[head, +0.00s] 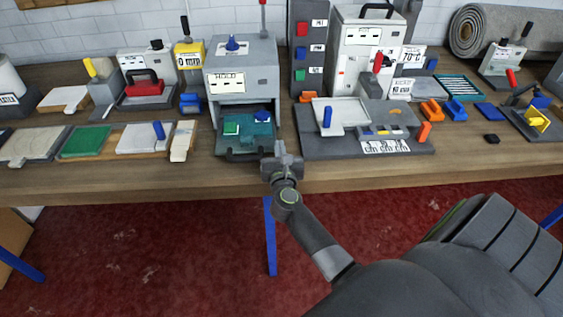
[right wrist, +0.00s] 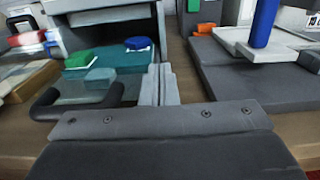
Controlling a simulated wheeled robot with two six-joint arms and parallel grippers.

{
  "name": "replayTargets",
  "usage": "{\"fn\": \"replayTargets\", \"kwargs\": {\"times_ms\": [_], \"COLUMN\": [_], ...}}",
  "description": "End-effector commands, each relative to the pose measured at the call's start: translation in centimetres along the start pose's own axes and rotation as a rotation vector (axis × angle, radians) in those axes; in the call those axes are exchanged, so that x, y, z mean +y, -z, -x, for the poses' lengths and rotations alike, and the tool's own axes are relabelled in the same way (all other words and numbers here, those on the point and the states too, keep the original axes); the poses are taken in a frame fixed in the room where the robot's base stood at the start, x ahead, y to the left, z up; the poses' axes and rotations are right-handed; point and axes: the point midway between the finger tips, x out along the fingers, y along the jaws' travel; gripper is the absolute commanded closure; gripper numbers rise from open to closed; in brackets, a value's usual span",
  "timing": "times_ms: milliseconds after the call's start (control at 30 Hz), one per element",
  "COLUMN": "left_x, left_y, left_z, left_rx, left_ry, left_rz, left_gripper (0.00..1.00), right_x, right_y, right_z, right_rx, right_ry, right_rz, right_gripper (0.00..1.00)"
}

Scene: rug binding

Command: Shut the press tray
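The press (head: 241,72) is a grey box marked HOLD, standing on the bench. Its tray (head: 232,143) sticks out of the front opening toward me, with a teal mat (head: 246,121), a green block (head: 231,128) and a blue block (head: 262,116) on it. The tray also shows in the right wrist view (right wrist: 90,92), where its dark bar handle (right wrist: 80,112) is at the left. My right gripper (head: 280,150) is at the tray's front right corner. In the right wrist view its fingers (right wrist: 160,84) are together with nothing visible between them; I cannot tell whether they touch the tray. My left gripper is out of view.
A grey base plate (head: 320,147) with a white tray and blue handle stands just right of the press. A board with a blue-handled plate (head: 145,138) lies to the left. A tower with red, blue and green buttons (head: 309,40) is behind. The bench's front strip is clear.

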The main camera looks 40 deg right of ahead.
Motion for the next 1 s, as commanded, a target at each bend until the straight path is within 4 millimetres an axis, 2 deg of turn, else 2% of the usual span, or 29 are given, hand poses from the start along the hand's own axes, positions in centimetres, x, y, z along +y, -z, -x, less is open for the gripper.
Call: {"fn": "replayTargets", "kwargs": {"times_ms": [33, 200, 400, 833, 1000], "left_x": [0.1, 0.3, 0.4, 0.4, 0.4], "left_y": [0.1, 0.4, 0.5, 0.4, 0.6], "left_z": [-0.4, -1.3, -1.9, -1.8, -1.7], "left_rx": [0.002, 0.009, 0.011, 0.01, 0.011], "left_ry": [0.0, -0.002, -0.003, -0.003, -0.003], "left_rz": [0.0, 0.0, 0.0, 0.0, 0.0], "left_gripper": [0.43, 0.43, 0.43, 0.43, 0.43], "right_x": [0.1, 0.0, -0.1, -0.1, 1.0], "right_y": [0.0, 0.1, 0.0, -0.1, -0.1], "right_z": [-1.5, -5.5, -8.0, -8.2, -7.6], "right_rx": [-0.005, -0.004, -0.001, 0.0, 0.001], "right_ry": [-0.001, 0.0, 0.002, 0.002, -0.001], "right_rz": [0.003, 0.001, -0.001, -0.001, -0.003], "right_gripper": [1.0, 1.0, 1.0, 1.0, 1.0]}}
